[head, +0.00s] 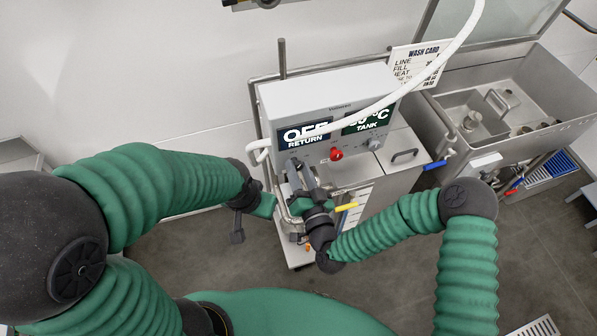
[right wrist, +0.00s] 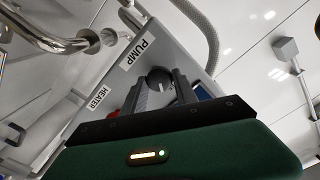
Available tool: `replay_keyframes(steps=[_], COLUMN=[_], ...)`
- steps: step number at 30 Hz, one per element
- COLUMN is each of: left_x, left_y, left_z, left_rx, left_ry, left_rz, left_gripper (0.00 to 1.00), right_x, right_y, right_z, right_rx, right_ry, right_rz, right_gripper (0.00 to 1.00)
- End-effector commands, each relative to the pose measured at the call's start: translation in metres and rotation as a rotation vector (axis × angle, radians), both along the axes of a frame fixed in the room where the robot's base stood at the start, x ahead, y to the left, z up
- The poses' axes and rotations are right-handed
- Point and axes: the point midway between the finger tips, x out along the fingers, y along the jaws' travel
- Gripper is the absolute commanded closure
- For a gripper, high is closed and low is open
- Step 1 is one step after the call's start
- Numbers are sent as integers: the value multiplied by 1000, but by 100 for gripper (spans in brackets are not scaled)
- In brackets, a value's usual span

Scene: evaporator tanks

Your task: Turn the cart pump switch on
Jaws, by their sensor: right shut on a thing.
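The cart's grey control box (head: 335,88) stands ahead of me, with a display reading "OFF RETURN" (head: 304,133) and a second display marked "TANK" (head: 368,122). My right gripper (head: 296,166) reaches up to the left part of its front face. In the right wrist view its fingers are shut on the dark round pump switch (right wrist: 158,77), beside the "PUMP" label (right wrist: 138,53). The gripper hides this switch in the head view. My left gripper (head: 264,206) is beside the cart's left side, partly hidden; its jaws are unclear.
A red knob (head: 336,154) and a grey knob (head: 374,144) are to the right on the panel. A white hose (head: 440,62) arches over the box. A yellow-handled valve (head: 346,207) sits below, close to my right wrist. A steel sink (head: 490,110) stands at right.

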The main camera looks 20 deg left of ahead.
Motion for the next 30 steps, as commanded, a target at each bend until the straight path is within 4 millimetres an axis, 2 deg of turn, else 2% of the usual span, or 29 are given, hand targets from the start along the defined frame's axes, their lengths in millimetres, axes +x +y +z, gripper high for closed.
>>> replay_keyframes(steps=[21,30], left_x=[0,0], left_y=[0,0], left_z=[-29,-36], left_rx=[0,0], left_ry=[0,0], left_rz=[0,0], left_gripper=[64,64], right_x=[3,3], right_y=[-3,-3], right_z=[-4,-5], right_rx=[558,734], right_ry=[376,496], right_rz=[-6,-6], right_gripper=[100,100])
